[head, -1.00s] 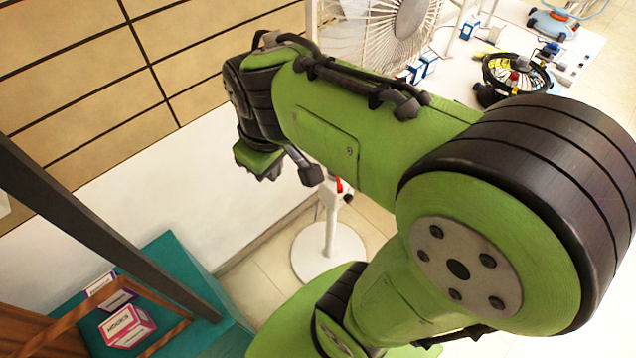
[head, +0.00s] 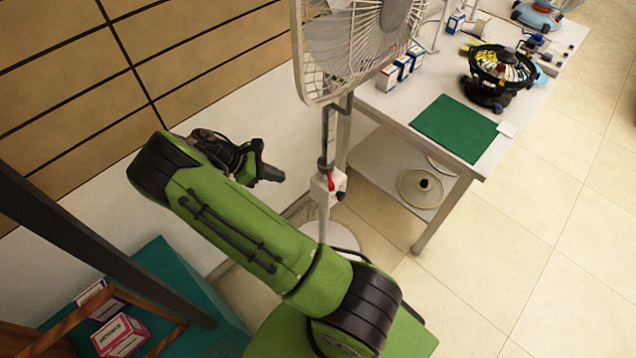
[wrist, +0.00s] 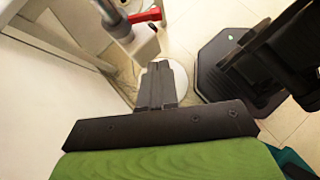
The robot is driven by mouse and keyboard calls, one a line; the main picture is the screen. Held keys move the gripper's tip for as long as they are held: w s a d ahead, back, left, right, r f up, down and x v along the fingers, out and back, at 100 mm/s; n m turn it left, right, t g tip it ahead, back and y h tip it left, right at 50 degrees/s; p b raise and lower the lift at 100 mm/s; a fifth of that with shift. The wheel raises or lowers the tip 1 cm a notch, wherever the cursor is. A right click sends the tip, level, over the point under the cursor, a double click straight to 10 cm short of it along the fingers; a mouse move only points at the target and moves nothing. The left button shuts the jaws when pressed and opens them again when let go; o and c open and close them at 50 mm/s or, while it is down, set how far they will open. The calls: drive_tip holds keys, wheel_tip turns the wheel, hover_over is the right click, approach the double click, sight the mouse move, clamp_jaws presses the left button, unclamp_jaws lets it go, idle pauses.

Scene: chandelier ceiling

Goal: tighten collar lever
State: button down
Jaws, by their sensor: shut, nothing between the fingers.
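A pedestal fan (head: 340,75) stands beside the white table. On its pole is a white collar block (head: 319,188) with a red lever (head: 331,181) and a dark knob (head: 341,196). My gripper (head: 272,175) is shut and empty, left of the collar and apart from it in the head view. In the wrist view my shut fingers (wrist: 160,75) point up the picture. The red lever (wrist: 146,15) and the collar (wrist: 135,38) lie beyond the fingertips, near the top edge. The lever sticks out to the right of the pole there.
The white table (head: 385,112) right of the fan holds a green mat (head: 455,128), small boxes and a black round fan (head: 500,66). A fan grille (head: 421,188) lies on its lower shelf. A teal cabinet (head: 165,268) stands lower left. Floor at right is clear.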

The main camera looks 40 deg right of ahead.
drive_tip(key=shift+f, duration=0.15)
drive_tip(key=b, duration=0.2)
approach(329, 187)
drive_tip(key=w+f+x, duration=0.1)
drive_tip(key=x, duration=0.5)
drive_tip(key=shift+s+d+r, duration=0.1)
drive_tip(key=shift+s, duration=0.15)
drive_tip(key=shift+s, duration=0.1)
